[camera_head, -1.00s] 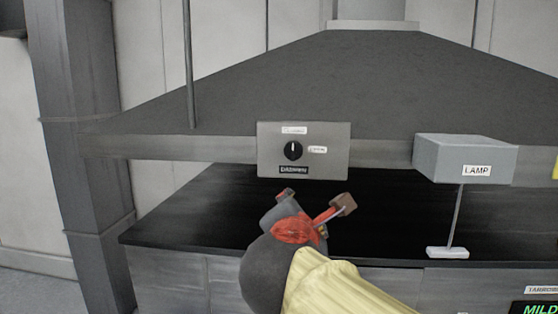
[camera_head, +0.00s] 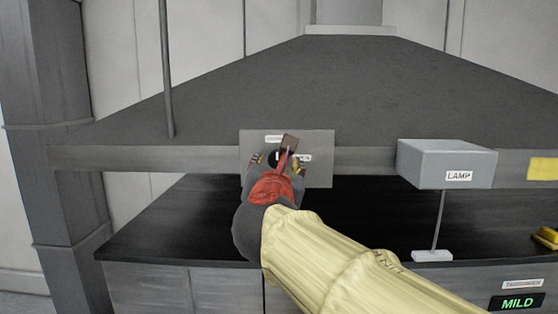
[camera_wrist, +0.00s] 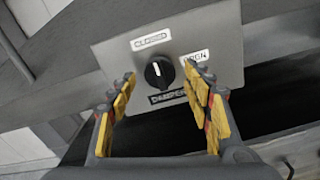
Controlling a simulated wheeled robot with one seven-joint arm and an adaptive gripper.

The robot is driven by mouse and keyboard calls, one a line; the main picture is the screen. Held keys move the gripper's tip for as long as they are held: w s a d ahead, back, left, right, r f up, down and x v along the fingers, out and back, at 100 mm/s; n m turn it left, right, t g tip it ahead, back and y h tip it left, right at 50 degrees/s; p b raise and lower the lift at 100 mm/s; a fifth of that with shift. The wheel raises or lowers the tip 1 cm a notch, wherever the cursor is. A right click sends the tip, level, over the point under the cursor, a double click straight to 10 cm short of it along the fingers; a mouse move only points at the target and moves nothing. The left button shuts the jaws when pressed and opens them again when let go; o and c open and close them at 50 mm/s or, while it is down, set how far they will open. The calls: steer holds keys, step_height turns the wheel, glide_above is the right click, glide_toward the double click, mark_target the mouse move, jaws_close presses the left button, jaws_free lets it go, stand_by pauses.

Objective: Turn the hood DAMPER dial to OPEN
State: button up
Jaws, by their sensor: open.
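The damper dial (camera_wrist: 159,73) is a black round knob with a white pointer mark on a grey panel (camera_wrist: 112,57) on the hood's front edge. In the wrist view its mark points up, toward the CLOSED label (camera_wrist: 151,39). The OPEN label (camera_wrist: 196,58) is to its right, and the DAMPER label (camera_wrist: 168,96) is below. My gripper (camera_wrist: 166,88) is open, its yellow-padded fingers to either side of the dial and short of it. In the head view my gripper (camera_head: 275,158) is in front of the panel (camera_head: 318,176) and covers most of the dial.
A grey LAMP box (camera_head: 446,164) is on the hood edge to the right, with a rod and a white pull (camera_head: 432,256) hanging below. A dark counter (camera_head: 350,225) lies under the hood. A thin vertical rod (camera_head: 166,70) stands at the left.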

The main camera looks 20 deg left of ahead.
steer(key=shift+w+a, duration=0.2)
steer(key=shift+w, duration=0.45)
steer(key=c, duration=0.3)
steer(key=c, duration=0.8)
steer(key=shift+c, duration=0.2)
